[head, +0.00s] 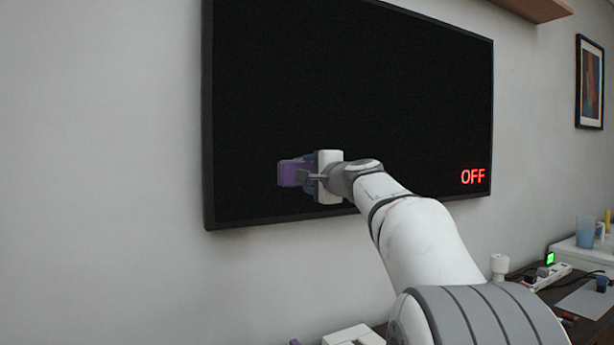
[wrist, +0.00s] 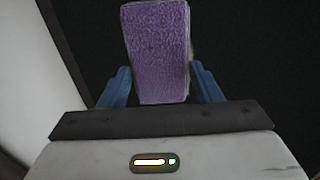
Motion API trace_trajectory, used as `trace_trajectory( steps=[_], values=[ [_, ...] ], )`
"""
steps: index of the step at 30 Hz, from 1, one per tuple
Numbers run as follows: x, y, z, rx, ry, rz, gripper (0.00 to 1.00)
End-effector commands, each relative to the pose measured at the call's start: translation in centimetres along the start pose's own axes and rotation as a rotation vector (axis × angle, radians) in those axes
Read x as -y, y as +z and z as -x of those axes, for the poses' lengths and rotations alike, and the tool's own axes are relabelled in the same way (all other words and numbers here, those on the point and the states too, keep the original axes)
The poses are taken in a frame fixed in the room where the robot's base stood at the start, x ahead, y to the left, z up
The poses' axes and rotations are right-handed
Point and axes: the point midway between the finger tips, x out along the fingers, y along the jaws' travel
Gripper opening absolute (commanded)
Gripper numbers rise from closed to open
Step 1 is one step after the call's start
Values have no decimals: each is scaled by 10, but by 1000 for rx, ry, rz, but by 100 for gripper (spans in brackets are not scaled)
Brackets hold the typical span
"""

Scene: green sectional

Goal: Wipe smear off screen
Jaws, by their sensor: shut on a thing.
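The black screen (head: 370,95) hangs on the wall, with red "OFF" lettering at its lower right. My gripper (head: 304,176) is in front of the screen's lower left part, shut on a purple block-like wiper (head: 291,173). In the wrist view the wiper (wrist: 158,50) stands between the two blue fingers (wrist: 158,88), with the dark screen (wrist: 245,50) behind it. I cannot tell whether the wiper touches the screen. A small brownish patch (wrist: 191,48) shows just at the wiper's right edge in the wrist view; most of it is hidden. No smear is clear in the head view.
A wooden shelf (head: 535,8) and a framed picture (head: 590,82) are at the upper right. The wall left of the screen is clear.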

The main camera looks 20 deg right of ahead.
Motion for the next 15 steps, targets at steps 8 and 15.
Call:
trace_trajectory(
  steps=[8,15],
  values=[
    [-1,-26,1,-4,0,-1,40],
    [0,-34,2,-1,-1,-1,40]
  ],
)
